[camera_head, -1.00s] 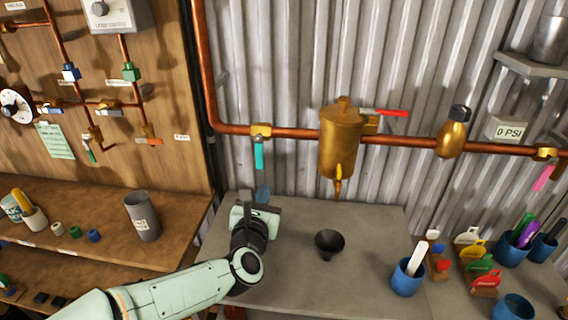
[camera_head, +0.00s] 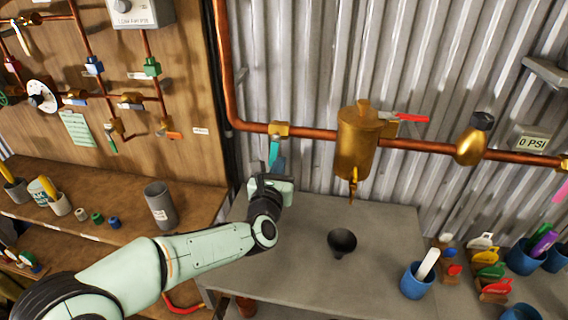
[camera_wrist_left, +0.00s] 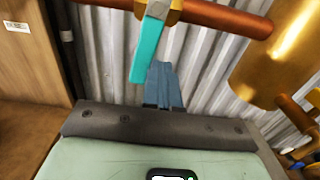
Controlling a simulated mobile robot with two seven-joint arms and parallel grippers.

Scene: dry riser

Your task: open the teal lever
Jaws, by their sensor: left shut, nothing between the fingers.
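The teal lever (camera_head: 274,152) hangs down from a brass valve (camera_head: 279,130) on the copper pipe along the corrugated wall. It also shows in the left wrist view (camera_wrist_left: 148,50), hanging slightly tilted. My left gripper (camera_head: 279,166) is shut and empty, its blue-grey fingers pointing at the wall. Its fingertips (camera_wrist_left: 160,68) are just beside the lever's lower end, on its right. I cannot tell whether they touch it. My right gripper is not in view.
A brass tank (camera_head: 356,145) with a red lever (camera_head: 411,118) sits right of the valve. A dark funnel (camera_head: 342,241) stands on the grey table (camera_head: 300,262). Blue cups and coloured tags crowd the table's right. A wooden panel (camera_head: 185,80) stands left.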

